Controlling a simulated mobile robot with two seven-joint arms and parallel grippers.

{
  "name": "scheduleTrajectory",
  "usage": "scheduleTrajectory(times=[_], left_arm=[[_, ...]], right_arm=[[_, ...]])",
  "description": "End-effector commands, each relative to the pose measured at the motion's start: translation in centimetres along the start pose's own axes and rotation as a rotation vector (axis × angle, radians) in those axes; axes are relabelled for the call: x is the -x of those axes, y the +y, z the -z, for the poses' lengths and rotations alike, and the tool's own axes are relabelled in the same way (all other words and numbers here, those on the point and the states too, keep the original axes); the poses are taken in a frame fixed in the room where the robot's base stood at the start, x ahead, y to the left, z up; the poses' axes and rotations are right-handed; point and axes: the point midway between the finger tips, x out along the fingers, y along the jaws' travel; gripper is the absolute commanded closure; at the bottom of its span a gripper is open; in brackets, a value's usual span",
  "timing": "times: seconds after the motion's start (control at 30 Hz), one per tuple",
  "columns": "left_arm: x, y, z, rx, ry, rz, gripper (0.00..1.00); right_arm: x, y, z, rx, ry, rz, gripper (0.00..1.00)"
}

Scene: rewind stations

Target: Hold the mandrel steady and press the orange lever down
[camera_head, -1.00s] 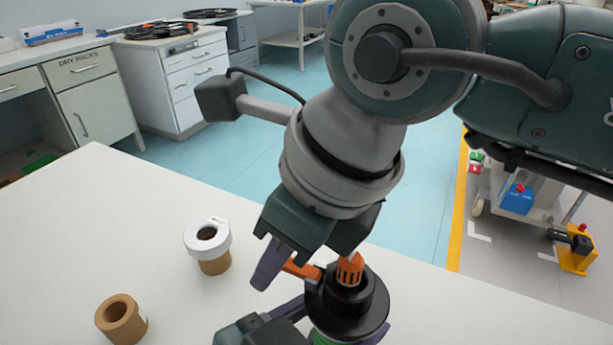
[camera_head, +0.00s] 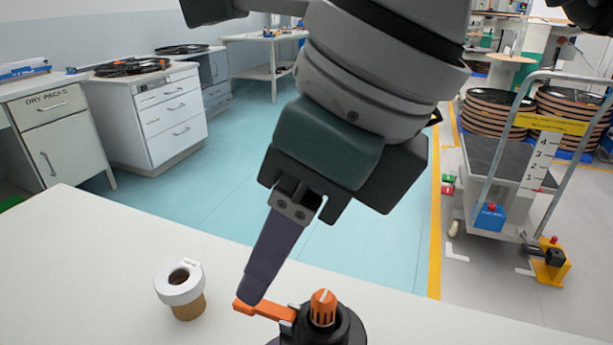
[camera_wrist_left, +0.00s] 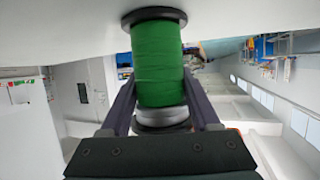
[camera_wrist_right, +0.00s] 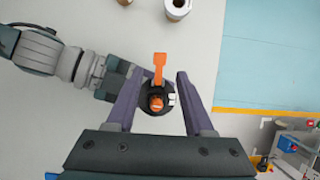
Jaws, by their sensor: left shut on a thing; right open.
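The mandrel is an upright black-topped post (camera_head: 345,330) with an orange ribbed knob (camera_head: 323,307) and an orange lever (camera_head: 268,309) sticking out to the left in the head view. Its green body (camera_wrist_left: 158,62) shows in the left wrist view, between dark end flanges. My left gripper (camera_wrist_left: 158,84) is shut on this green body; in the right wrist view it reaches in from the left. My right gripper (camera_wrist_right: 157,79) is open above the mandrel, its fingers on either side of the lever and knob. In the head view one finger's tip is at the lever's outer end; contact is unclear.
A cardboard core with a white ring (camera_head: 180,287) stands on the white table (camera_head: 85,270) left of the mandrel. The table's far edge is close behind it. A cart (camera_head: 495,185), reels and cabinets (camera_head: 150,115) stand beyond on the floor.

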Motion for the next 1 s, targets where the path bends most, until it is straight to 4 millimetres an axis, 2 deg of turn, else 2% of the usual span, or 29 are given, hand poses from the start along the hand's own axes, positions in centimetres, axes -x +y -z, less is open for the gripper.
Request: scheduleTrajectory(times=[0.1, 0.2, 0.63, 0.67, 0.93, 1.0], left_arm=[[0.0, 0.0, 0.0, 0.000, 0.000, 0.000, 1.00], [0.0, 0.0, 0.0, 0.000, -0.001, 0.000, 1.00], [0.0, 0.0, 0.0, 0.000, -0.001, 0.000, 1.00], [0.0, 0.0, 0.0, 0.000, -0.001, 0.000, 0.34], [0.0, 0.0, 0.0, 0.000, 0.000, 0.000, 0.04], [0.0, 0.0, 0.0, 0.000, 0.000, 0.000, 0.03]], right_arm=[[1.9, -0.1, 0.0, 0.000, -0.001, 0.003, 0.47], [2.8, 0.0, 0.0, 0.001, 0.000, 0.001, 0.47], [3.2, 0.0, 0.0, 0.000, 0.001, 0.000, 0.47], [3.2, 0.0, 0.0, 0.000, 0.001, 0.000, 0.47], [3.2, 0.0, 0.0, 0.000, 0.001, -0.001, 0.47], [3.2, 0.0, 0.0, 0.000, 0.001, -0.001, 0.47]])
